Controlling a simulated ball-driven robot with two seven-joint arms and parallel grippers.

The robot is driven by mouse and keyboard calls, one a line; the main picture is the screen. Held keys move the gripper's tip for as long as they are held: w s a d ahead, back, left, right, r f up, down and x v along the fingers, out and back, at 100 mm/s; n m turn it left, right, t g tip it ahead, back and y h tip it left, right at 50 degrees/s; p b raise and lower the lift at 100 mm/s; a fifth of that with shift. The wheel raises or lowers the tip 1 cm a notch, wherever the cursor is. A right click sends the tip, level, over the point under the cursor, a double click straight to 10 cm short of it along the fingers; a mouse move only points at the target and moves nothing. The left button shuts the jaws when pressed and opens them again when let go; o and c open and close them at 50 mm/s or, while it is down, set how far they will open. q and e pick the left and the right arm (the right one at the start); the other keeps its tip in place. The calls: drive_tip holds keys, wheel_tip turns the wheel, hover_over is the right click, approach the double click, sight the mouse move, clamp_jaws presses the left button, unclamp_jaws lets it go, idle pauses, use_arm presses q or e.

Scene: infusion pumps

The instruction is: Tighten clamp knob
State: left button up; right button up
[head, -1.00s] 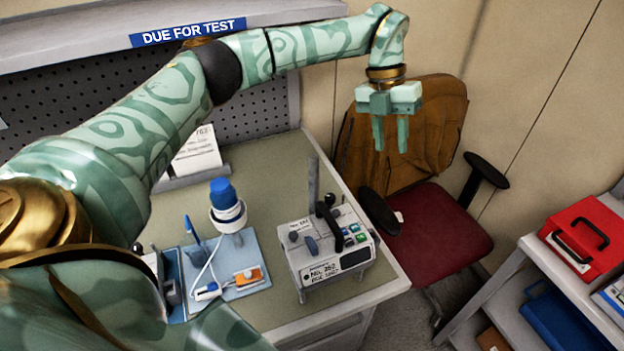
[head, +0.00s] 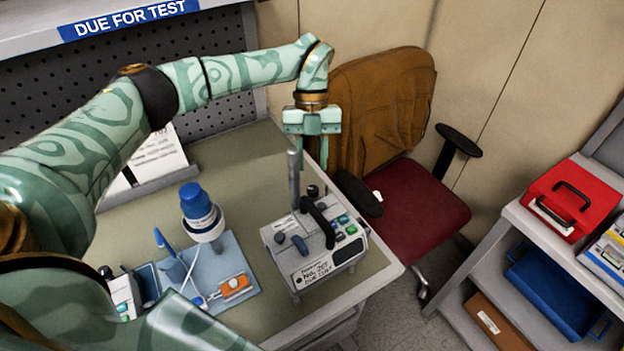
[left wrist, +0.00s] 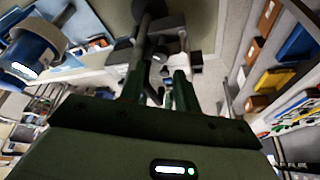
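The infusion pump (head: 318,262) is a light grey box with a black handle (head: 318,222) on top and a label and small coloured buttons on its front. It stands on the bench near the right corner. A grey upright pole (head: 294,180) rises behind it. A small dark round knob (head: 313,190) shows at the pump's back, close to the pole. My left gripper (head: 311,160) points down above and behind the pump, with its two fingers apart and nothing seen between them. In the left wrist view its fingers (left wrist: 157,95) frame part of the pump below. My right gripper is out of view.
A blue-capped bottle (head: 200,210) and a blue tray (head: 222,262) with an orange item stand left of the pump. A chair (head: 420,200) with a brown jacket is beyond the bench's right edge. A shelf with a red case (head: 570,198) is at the right.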

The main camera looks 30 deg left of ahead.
sight(313, 188)
use_arm(q)
drive_tip(key=x, duration=0.4)
drive_tip(key=shift+s+d+f, duration=0.1)
drive_tip(key=shift+d+f, duration=0.05)
drive_tip(key=shift+f, duration=0.1)
drive_tip(key=shift+s+d+f, duration=0.1)
drive_tip(key=shift+s+f, duration=0.05)
drive_tip(key=shift+f, duration=0.3)
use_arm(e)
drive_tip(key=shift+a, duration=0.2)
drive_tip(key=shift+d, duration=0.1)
use_arm(q)
clamp_jaws()
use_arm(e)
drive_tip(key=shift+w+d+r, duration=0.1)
